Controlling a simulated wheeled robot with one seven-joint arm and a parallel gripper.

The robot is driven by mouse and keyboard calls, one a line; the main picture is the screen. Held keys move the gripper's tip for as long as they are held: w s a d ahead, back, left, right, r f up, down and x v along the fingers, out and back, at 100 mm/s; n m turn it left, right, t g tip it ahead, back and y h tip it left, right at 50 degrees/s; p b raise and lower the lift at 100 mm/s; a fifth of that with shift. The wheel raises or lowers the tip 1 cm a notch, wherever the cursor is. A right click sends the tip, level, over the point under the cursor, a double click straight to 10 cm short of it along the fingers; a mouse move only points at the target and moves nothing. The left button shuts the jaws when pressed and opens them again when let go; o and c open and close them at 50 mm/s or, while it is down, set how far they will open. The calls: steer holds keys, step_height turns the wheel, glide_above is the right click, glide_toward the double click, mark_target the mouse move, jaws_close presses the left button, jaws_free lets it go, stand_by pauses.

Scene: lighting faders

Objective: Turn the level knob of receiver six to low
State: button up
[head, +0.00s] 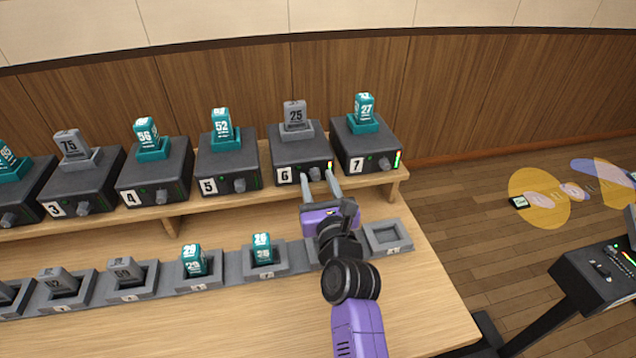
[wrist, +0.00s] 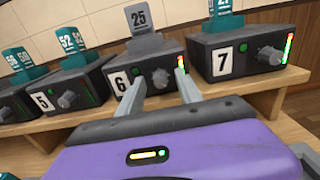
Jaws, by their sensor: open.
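Receiver six (head: 300,155) is a dark box marked 6 on the raised shelf, with a grey block marked 25 on top. It also shows in the wrist view (wrist: 150,62). Its level knob (wrist: 161,77) is grey and round, right of a green light and left of a small lit level strip (wrist: 181,65). In the head view the knob is at least partly hidden by my fingers. My gripper (head: 319,180) is open and empty, with its two pale fingers pointing at the front of receiver six. In the wrist view the fingertips (wrist: 159,84) lie either side of the knob; I cannot tell whether they touch it.
Receiver 7 (head: 367,148) stands close on the right and receiver 5 (head: 227,162) on the left, each with its own knob. A row of grey cradles (head: 133,295), some holding blocks, lies below the shelf. A dark console (head: 600,270) stands at the right.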

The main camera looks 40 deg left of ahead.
jaws_close()
stand_by(0.4)
